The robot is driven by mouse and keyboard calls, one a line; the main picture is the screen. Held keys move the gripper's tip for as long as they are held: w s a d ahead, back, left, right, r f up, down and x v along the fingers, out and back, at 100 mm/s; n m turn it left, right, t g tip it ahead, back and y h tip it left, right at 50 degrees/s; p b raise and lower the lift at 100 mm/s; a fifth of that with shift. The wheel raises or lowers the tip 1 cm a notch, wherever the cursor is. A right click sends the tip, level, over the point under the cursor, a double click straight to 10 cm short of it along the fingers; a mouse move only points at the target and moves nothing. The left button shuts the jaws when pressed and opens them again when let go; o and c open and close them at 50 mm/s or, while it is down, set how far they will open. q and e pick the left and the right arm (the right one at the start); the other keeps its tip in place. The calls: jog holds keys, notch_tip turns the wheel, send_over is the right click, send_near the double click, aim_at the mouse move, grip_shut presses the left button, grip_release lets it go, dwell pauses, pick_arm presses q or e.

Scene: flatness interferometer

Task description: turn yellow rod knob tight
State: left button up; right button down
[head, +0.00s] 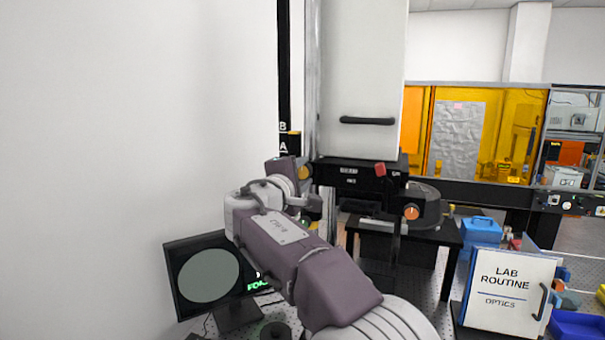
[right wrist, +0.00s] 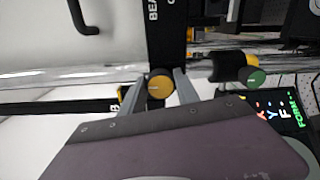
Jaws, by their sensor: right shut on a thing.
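The yellow rod knob (right wrist: 160,86) sits between the two grey fingers of my right gripper (right wrist: 159,88) in the right wrist view. The gripper is shut on it. The knob's round face shows a thin light line. The knob's thread and seat are hidden. My left gripper is not in view.
A green-faced knob (right wrist: 256,79) is close by on the right in the wrist view. The instrument has a red knob (head: 380,169) and an orange knob (head: 411,213). A monitor (head: 205,275) stands below left; a lab routine binder (head: 505,290) stands lower right.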

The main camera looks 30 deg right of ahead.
jog(key=c, duration=0.9)
grip_release()
jog(key=shift+s+a+f, duration=0.1)
jog(key=shift+a, duration=0.05)
jog(key=b+v, duration=0.3)
jog(key=v, duration=0.5)
jog(key=shift+s+a+b, duration=0.25)
jog(key=shift+s+b, duration=0.05)
jog(key=shift+d, duration=0.15)
